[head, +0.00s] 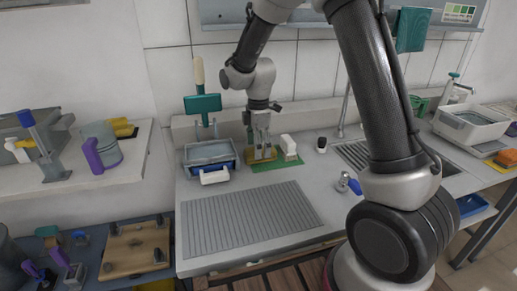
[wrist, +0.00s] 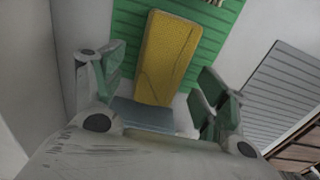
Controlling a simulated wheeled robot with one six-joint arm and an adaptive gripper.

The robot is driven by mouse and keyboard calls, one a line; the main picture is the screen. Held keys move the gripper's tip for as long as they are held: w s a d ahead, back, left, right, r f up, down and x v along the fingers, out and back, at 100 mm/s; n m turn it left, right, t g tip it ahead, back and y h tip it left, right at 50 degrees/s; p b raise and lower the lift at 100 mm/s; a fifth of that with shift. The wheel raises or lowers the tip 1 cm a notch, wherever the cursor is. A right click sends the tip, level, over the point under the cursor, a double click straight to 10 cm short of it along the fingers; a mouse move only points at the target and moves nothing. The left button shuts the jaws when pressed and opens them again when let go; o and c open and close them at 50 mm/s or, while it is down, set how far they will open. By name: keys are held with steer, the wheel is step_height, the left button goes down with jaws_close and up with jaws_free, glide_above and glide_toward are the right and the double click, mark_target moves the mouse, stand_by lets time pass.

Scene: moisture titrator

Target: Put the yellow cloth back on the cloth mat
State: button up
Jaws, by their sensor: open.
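The yellow cloth (head: 262,155) lies on the green ribbed cloth mat (head: 283,164) at the back of the counter. In the wrist view the yellow cloth (wrist: 165,58) looks like a flat, folded rectangle, with the green mat (wrist: 212,35) showing on both sides. My gripper (head: 263,146) points down over the cloth. In the wrist view my gripper (wrist: 160,75) is open, with one finger on each side of the cloth and nothing visibly pinched. Whether the fingertips touch the mat cannot be told.
A white block (head: 289,147) stands right beside the cloth. A blue-grey tray (head: 209,154) with a white-and-blue brush (head: 214,176) is to the left. A grey ribbed drying mat (head: 250,217) lies in front. A small dark-capped jar (head: 321,145) stands to the right.

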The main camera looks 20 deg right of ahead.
steer(key=shift+r, duration=3.05)
step_height(320, 180, up, 12)
